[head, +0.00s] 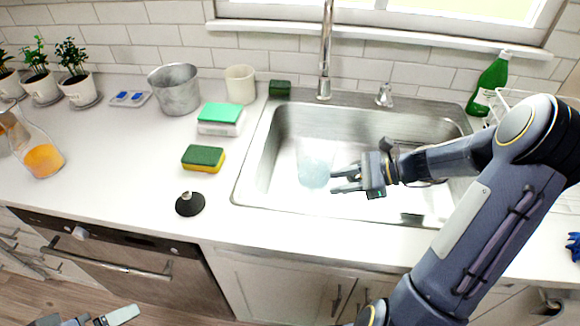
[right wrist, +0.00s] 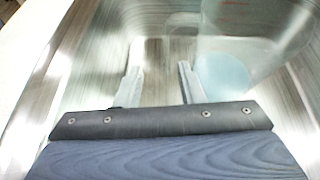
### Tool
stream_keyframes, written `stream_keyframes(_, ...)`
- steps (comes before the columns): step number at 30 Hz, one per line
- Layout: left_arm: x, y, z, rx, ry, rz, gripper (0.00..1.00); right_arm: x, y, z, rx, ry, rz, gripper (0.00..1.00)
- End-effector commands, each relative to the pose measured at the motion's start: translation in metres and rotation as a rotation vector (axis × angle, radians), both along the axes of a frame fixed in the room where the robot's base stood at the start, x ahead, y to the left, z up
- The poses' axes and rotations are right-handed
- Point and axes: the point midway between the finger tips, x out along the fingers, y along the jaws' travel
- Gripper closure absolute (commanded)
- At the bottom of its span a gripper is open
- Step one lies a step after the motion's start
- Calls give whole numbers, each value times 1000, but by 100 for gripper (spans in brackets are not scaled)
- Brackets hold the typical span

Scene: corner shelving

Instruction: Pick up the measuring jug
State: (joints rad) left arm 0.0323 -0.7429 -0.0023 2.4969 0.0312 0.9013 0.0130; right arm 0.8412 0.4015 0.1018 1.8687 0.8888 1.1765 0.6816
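A clear, pale-blue measuring jug (head: 314,170) is in the left half of the steel sink; its see-through walls make its outline and handle hard to make out. My right gripper (head: 334,179) is over the sink, just right of the jug. In the right wrist view the gripper (right wrist: 158,82) is open, with nothing between its fingers, and the jug (right wrist: 224,76) shows beyond and right of the right finger. I cannot tell whether they touch. My left gripper (head: 98,319) shows only partly at the bottom left edge, low and away from the counter.
The sink (head: 251,165) has raised steel walls, and a tall faucet (head: 326,60) stands behind it. A sponge (head: 203,158) and a black stopper (head: 189,204) lie left of it. A green bottle (head: 490,83) and white rack (head: 512,97) are at the back right.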

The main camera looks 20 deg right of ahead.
Motion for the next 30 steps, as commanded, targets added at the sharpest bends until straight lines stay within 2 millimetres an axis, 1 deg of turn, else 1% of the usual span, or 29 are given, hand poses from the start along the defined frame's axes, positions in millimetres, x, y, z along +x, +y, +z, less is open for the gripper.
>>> stream_keyframes(1, 0, 0, -4, 0, 0, 0, 10, 3, -7, -11, 34, 19, -34, 65)
stream_keyframes(4, 0, 0, -5, 0, 0, 0, 10, 8, -9, -16, 66, 34, -61, 65)
stream_keyframes(11, 0, 0, -3, 0, 0, 0, 10, 19, 11, -25, 70, 36, -61, 65)
stream_keyframes(18, 0, 0, 0, 0, 0, 0, 10, 33, 39, -41, 69, 35, -57, 65)
stream_keyframes(21, 0, 0, 0, 0, -1, 0, 10, 38, 47, -45, 67, 34, -59, 65)
stream_keyframes(24, 0, 0, 0, 0, 0, 0, 10, 40, 51, -47, 65, 34, -60, 65)
stream_keyframes(30, 0, 0, 0, 0, 0, 0, 10, 41, 51, -47, 65, 33, -60, 65)
